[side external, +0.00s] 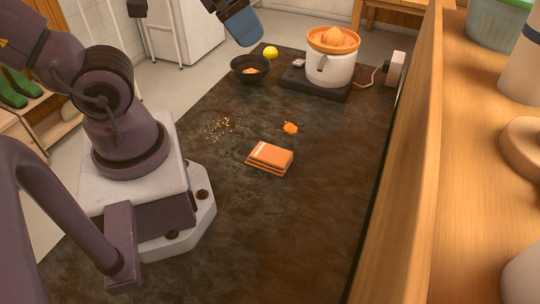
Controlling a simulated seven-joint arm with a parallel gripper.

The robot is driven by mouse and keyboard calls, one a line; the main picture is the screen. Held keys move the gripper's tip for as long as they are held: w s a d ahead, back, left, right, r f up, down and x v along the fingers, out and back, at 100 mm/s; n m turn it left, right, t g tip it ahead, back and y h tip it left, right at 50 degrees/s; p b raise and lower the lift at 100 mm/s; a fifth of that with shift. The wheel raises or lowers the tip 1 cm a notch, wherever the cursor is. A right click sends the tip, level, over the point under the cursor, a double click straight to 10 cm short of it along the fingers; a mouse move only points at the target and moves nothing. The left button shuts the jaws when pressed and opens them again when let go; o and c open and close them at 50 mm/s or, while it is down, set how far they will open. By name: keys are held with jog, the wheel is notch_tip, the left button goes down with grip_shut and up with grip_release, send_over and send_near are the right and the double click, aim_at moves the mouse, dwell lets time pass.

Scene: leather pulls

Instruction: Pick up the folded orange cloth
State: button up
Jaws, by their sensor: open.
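The folded orange cloth (269,158) lies flat on the dark worktop, near the middle of the side external view. It is a small stack of layers with a pale stripe near its left end. The whole cloth shows, and nothing touches or covers it. My dark purple arm fills the left side, on a pale base. I cannot make out my gripper's fingers in this view, and nothing of mine is at the cloth.
Farther back stand a dark bowl (250,72), a yellow ball-shaped fruit (270,52) and a citrus juicer (331,66). A wooden shelf (446,150) rises along the right. The worktop in front is clear.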

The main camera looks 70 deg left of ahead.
jog(key=m+g, duration=0.6)
jog(key=m, duration=0.3)
send_over(269, 152)
notch_tip(269, 152, down, 22)
jog(key=f, duration=0.7)
jog(key=shift+d+f, duration=0.1)
jog(key=shift+d, duration=0.15)
jog(key=shift+a+f, duration=0.2)
jog(key=shift+f, duration=2.6)
jog(key=c, duration=1)
